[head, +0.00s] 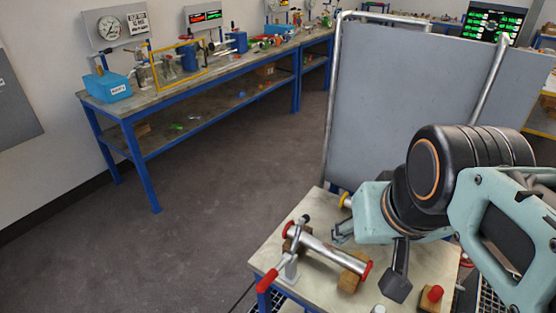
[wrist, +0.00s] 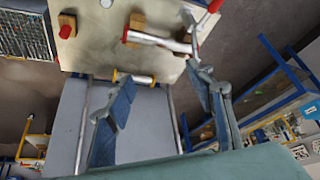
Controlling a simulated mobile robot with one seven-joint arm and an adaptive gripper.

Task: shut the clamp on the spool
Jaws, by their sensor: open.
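The spool (head: 322,252) is a silver tube with red ends, lying across wooden blocks on a small table. It also shows in the wrist view (wrist: 158,41). The clamp (head: 291,266) is a metal mechanism at the spool's left end, with a red-gripped handle (head: 267,281) slanting down to the left.
A yellow-ended tube (wrist: 136,78) shows near the table edge, between my fingers in the wrist view. A red-topped block (head: 432,297) stands at front right. A grey panel (head: 405,105) rises behind the table. A blue-framed bench (head: 155,110) stands far left, with open floor between.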

